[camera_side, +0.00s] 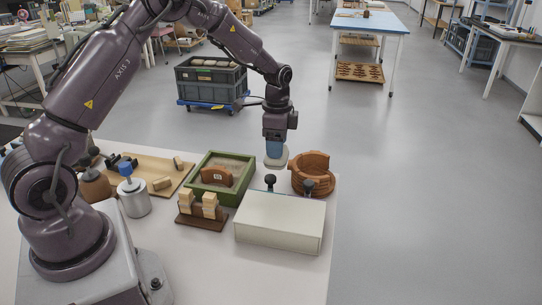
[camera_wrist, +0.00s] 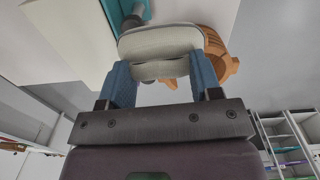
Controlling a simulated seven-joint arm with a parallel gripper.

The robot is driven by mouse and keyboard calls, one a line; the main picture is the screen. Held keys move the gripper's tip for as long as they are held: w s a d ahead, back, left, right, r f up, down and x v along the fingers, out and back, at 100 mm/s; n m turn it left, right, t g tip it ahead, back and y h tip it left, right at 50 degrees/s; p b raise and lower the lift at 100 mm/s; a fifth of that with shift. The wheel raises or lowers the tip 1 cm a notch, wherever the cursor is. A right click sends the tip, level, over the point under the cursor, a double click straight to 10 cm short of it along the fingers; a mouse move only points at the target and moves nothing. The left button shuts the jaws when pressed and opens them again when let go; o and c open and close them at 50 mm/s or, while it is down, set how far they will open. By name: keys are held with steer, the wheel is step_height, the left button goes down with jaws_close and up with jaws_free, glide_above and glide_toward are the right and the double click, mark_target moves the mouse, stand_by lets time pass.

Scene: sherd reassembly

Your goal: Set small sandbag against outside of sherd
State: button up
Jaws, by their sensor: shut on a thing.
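My gripper (camera_side: 274,150) is shut on a small pale grey sandbag (camera_side: 276,160) and holds it above the table, between the green sand tray and the brown vessel. In the wrist view the sandbag (camera_wrist: 160,42) sits between the two blue fingers (camera_wrist: 164,82). A brown sherd with a small pale label (camera_side: 215,175) stands upright in the sand of the green tray (camera_side: 195,185). A round, reddish-brown vessel of joined pieces (camera_side: 312,168) stands to the right of the sandbag; part of it shows behind the sandbag in the wrist view (camera_wrist: 216,52).
A white box (camera_side: 278,225) lies in front, with black knobs (camera_side: 270,182) near its far edge. A brown rack with pale blocks (camera_side: 203,208) stands left of it. A metal canister (camera_side: 134,197) and a wooden board (camera_side: 150,168) are farther left.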

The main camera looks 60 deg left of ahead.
steer(key=shift+w+a+f, duration=0.45)
steer(key=shift+a+f, duration=0.25)
steer(key=shift+f, duration=0.95)
steer(key=shift+w+a+f, duration=0.4)
steer(key=shift+a+f, duration=0.25)
steer(key=shift+f, duration=1)
steer(key=shift+w+a+f, duration=0.45)
steer(key=shift+a+f, duration=0.25)
steer(key=shift+f, duration=0.95)
steer(key=shift+w+d, duration=0.45)
steer(key=shift+w, duration=0.1)
steer(key=shift+f, duration=0.15)
steer(key=o, duration=1)
